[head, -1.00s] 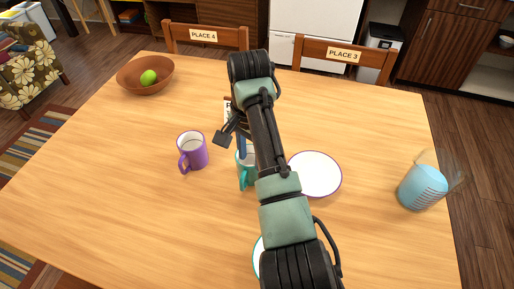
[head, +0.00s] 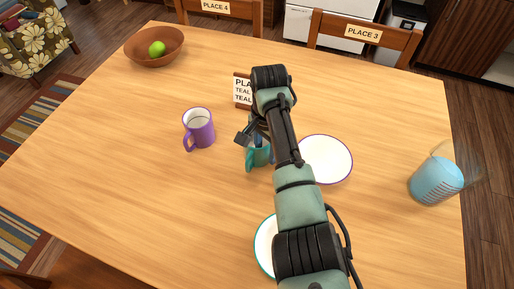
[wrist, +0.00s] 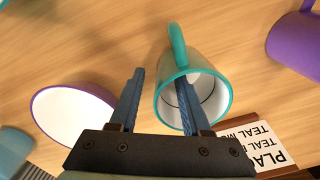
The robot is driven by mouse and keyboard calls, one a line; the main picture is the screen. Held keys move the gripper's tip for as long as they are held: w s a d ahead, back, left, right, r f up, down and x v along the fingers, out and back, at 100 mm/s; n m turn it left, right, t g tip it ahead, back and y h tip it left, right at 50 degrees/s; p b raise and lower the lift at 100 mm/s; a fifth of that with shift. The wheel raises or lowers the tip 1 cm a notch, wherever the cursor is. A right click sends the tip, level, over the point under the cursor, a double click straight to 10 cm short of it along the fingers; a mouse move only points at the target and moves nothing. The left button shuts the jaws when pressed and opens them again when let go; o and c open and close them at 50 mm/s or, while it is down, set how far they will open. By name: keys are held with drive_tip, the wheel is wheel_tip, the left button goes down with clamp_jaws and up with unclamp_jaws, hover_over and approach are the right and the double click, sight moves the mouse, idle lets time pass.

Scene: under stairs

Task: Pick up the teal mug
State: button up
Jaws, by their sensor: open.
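The teal mug (head: 259,157) stands on the table, partly hidden by my arm in the head view. In the wrist view the mug (wrist: 213,80) shows its white inside, with its handle toward the top of the picture. My gripper (wrist: 159,77) is open over the mug's near-left rim. One blue finger is left of the mug, outside it. The other finger overlaps the mug's opening and appears to reach into it. Whether either finger touches the wall cannot be told.
A purple mug (head: 199,128) stands left of the teal one. A purple-rimmed plate (head: 328,160) lies right, a teal-rimmed plate (head: 264,248) nearer. A small sign (head: 242,91) stands behind. A blue vessel (head: 436,181) is far right, a brown bowl (head: 140,60) far left.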

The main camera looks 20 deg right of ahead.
sight(266, 164)
drive_tip(key=shift+d+f, duration=0.1)
drive_tip(key=shift+f, duration=1.45)
clamp_jaws()
drive_tip(key=shift+s, duration=0.1)
